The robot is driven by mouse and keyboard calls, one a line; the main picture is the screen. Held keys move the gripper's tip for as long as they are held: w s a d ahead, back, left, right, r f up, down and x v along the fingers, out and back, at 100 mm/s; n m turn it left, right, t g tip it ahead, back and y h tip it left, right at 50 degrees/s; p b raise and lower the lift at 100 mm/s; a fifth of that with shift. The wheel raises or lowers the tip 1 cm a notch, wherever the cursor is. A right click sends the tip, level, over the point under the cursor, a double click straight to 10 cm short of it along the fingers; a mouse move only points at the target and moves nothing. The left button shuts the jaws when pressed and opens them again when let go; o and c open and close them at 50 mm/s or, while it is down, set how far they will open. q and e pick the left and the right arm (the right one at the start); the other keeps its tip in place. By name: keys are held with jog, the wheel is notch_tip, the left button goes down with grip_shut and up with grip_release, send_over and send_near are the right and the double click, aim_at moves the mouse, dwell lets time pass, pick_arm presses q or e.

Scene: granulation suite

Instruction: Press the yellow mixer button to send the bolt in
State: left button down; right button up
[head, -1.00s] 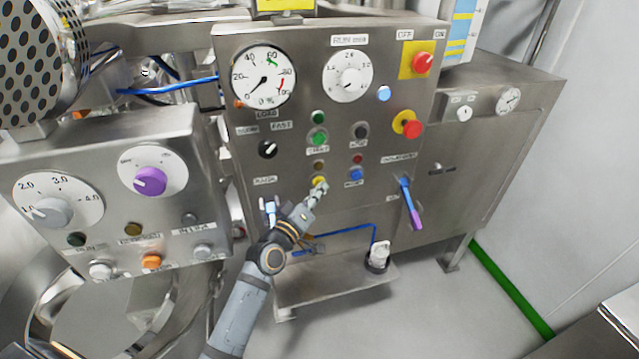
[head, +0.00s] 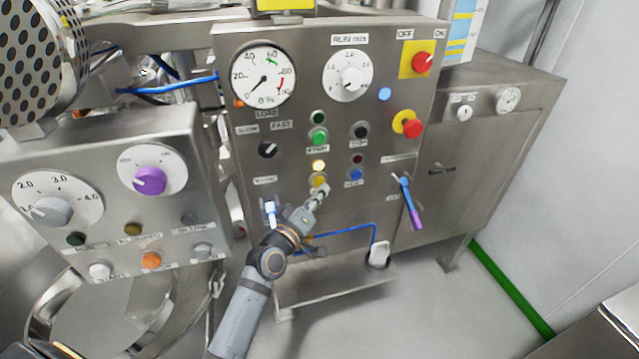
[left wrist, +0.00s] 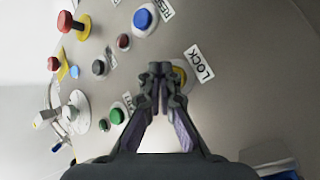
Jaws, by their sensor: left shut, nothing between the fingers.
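The yellow mixer button (head: 318,181) is low on the steel control panel (head: 290,215), under a small lamp (head: 318,166) that glows yellow. My left gripper (head: 321,192) is shut and empty, its tips just below and in front of the button; I cannot tell if they touch it. In the left wrist view the shut fingertips (left wrist: 162,72) partly hide the yellow button (left wrist: 181,76) beside a label reading LOCK (left wrist: 200,64). The bolt cannot be made out. My right gripper is not in view.
A blue button (head: 356,174) sits right of the yellow one. A red emergency knob (head: 412,128) and a blue-purple lever (head: 409,203) are further right. A second panel with a purple knob (head: 150,181) stands at left. Open floor lies at lower right.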

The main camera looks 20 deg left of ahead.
pick_arm(q)
jog(key=shift+s+d, duration=0.1)
jog(key=shift+s, duration=0.05)
jog(key=s+d+b, duration=0.1)
jog(key=s, duration=0.1)
jog(key=s+d+b, duration=0.1)
jog(key=s, duration=0.1)
jog(key=shift+d, duration=0.4)
dwell(1.9)
